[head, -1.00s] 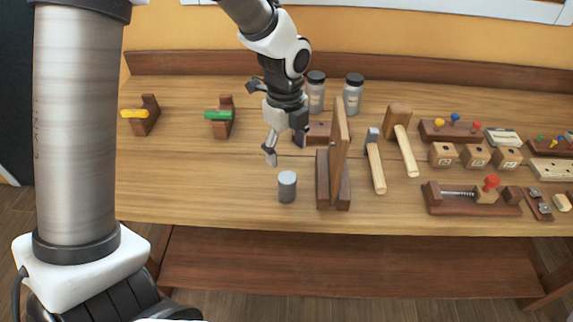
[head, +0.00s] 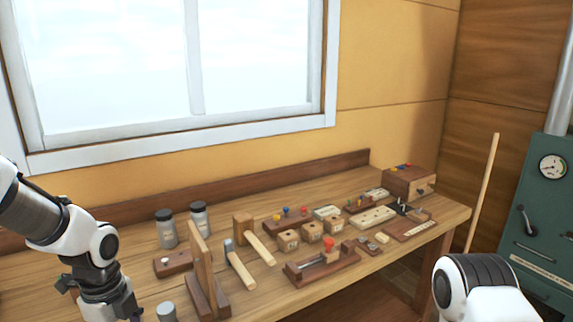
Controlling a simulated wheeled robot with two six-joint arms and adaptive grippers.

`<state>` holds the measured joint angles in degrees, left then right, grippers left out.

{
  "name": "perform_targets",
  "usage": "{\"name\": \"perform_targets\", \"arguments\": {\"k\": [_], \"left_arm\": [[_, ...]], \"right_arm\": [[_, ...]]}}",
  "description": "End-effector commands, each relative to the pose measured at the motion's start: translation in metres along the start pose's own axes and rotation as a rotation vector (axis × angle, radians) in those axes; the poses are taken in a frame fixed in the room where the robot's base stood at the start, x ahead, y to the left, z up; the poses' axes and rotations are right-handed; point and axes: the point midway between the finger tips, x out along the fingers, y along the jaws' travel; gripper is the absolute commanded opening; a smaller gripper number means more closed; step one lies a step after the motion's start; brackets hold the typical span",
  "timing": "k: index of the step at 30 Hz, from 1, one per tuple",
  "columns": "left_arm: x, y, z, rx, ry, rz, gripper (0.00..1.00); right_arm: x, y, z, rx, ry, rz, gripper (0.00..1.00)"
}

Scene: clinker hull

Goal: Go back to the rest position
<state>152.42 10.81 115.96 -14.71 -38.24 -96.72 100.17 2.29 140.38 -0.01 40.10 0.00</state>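My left arm comes in from the left edge. Its gripper (head: 112,302) hangs over the left part of the workbench (head: 250,298), left of the upright wooden board on its stand (head: 198,262). A small grey cylinder (head: 166,312) stands just right of this gripper. The fingertips are cut off by the bottom edge, so I cannot tell whether they are open or shut. Of my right arm, only a white and black part shows at the bottom right, off the bench's right end; its gripper is out of view.
Two lidded jars (head: 166,230), a mallet (head: 255,240), a hammer (head: 240,268), a wooden vise with a red knob (head: 322,266) and small blocks (head: 311,231) crowd the bench. A drawer box (head: 408,182) stands at its right end. A green cabinet (head: 546,215) is at the far right.

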Motion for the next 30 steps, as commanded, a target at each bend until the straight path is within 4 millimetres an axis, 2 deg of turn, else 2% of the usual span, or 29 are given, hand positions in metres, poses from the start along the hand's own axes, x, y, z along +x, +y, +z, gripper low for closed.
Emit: {"name": "perform_targets", "arguments": {"k": [1, 5, 11, 17, 19, 23, 24, 25, 27, 29, 30], "left_arm": [[0.013, 0.004, -0.001, 0.001, 0.005, 0.032, 0.72], [0.044, 0.015, -0.004, 0.005, 0.016, 0.112, 0.72], [0.099, 0.051, -0.016, 0.013, 0.045, 0.274, 0.72], [0.170, 0.109, -0.041, -0.029, 0.083, 0.438, 0.72], [0.200, 0.136, -0.053, -0.100, 0.084, 0.487, 0.72], [0.259, 0.200, -0.083, -0.387, 0.040, 0.539, 0.72], [0.275, 0.220, -0.092, -0.528, 0.009, 0.534, 0.72], [0.284, 0.232, -0.098, -0.635, -0.015, 0.518, 0.72], [0.299, 0.245, -0.105, -0.882, -0.063, 0.450, 0.72], [0.306, 0.245, -0.105, -1.094, -0.089, 0.362, 0.72], [0.307, 0.237, -0.103, -1.235, -0.091, 0.286, 0.72]], "right_arm": [[0.000, 0.000, -0.001, 0.000, 0.002, 0.000, 0.52], [-0.001, 0.000, -0.001, 0.000, 0.003, 0.000, 0.52], [0.000, 0.000, -0.001, 0.000, 0.003, 0.000, 0.52], [0.000, 0.000, -0.001, 0.000, 0.002, 0.000, 0.52], [0.000, 0.000, -0.001, 0.000, 0.002, 0.000, 0.52], [0.000, 0.000, -0.001, 0.000, 0.002, 0.000, 0.52], [0.000, 0.000, -0.001, 0.000, 0.002, 0.000, 0.52], [-0.001, 0.000, -0.001, 0.000, 0.002, 0.000, 0.52], [-0.001, 0.000, -0.001, 0.000, 0.002, 0.000, 0.52], [-0.001, 0.000, -0.001, 0.000, 0.002, 0.000, 0.52], [-0.001, 0.000, -0.001, 0.000, 0.002, 0.000, 0.52]]}}
